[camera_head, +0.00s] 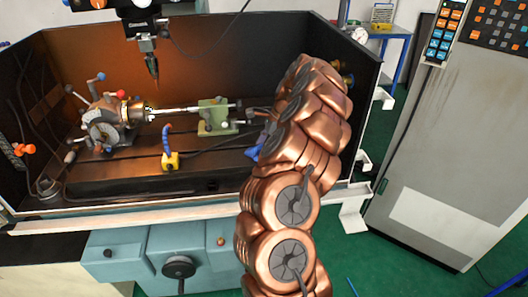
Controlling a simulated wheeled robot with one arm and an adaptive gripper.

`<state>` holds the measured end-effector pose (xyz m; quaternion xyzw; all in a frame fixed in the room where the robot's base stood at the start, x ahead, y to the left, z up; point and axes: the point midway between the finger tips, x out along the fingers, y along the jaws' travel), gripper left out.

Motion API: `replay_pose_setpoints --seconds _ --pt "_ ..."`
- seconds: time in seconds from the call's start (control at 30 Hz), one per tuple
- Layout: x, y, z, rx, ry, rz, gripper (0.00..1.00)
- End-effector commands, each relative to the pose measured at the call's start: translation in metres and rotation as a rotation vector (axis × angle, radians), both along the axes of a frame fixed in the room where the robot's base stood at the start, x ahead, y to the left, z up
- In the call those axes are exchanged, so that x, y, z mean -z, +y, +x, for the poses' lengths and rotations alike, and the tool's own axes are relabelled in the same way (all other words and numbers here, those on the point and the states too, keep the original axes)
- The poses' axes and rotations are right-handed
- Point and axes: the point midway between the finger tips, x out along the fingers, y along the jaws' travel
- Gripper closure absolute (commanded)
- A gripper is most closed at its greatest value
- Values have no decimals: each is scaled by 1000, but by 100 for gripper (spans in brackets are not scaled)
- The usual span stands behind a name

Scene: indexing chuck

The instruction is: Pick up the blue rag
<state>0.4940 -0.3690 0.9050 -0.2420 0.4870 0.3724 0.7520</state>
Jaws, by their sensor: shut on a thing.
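The blue rag (254,153) shows as a small crumpled blue patch at the right end of the machine bed, just left of my copper-coloured arm. My gripper (266,132) is mostly hidden behind my arm; only a small dark part shows at the rag. It is shut on the rag. The rest of the rag is hidden behind the arm. I cannot tell whether the rag still touches the bed.
The indexing chuck (104,125) stands on the bed at the left, with a rod running right to a pale green block (214,117). A yellow base with a blue hose (171,161) stands in front. A spindle (151,65) hangs above. The enclosure's right wall (362,85) is close to my arm.

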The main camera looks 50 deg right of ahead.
Motion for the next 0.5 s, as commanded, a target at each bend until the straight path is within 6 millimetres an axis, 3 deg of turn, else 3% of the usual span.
replay_pose_setpoints --seconds 0.17,0.23,0.33,0.5 --pt "1 0 0 -1 2 2 67" --pt "-1 0 0 -1 2 0 73" --pt "-7 0 0 -1 0 -1 100" --pt "-20 0 0 0 1 1 100"
